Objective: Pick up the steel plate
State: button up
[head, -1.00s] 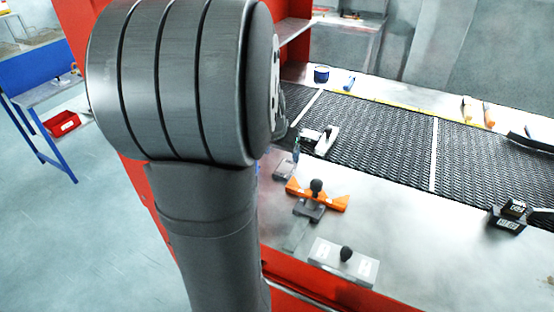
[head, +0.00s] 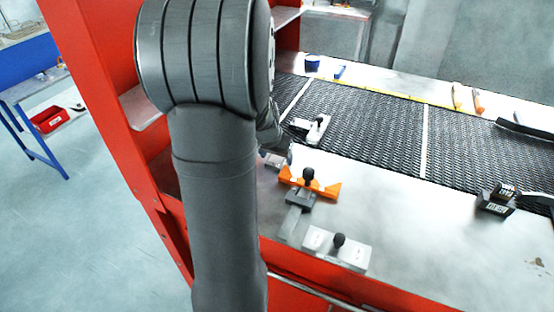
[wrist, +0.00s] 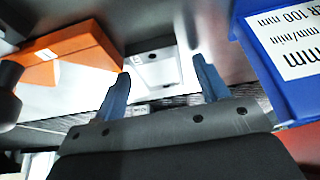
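A pale grey metal-looking plate (head: 318,240) with a black knob lies near the front edge of the bench in the head view; I cannot tell for sure that it is the steel plate. A smaller dark grey flat piece (head: 300,198) sits by the orange block. My gripper (wrist: 160,85) shows in the wrist view with its two blue fingers apart and nothing held between them. A pale flat item (wrist: 155,70) shows beyond the gap between the fingers; I cannot tell which item it is. In the head view my arm hides most of the gripper.
An orange block (head: 322,190) with a black knob is nearby; an orange block (wrist: 75,48) fills the wrist view's left. A blue labelled box (wrist: 285,50) is close at right. The dark mesh belt (head: 375,125) runs behind. Bench right of the plate is clear.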

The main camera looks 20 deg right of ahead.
jog(key=c, duration=1.1)
jog(key=shift+c, duration=0.6)
jog(key=shift+r, duration=0.15)
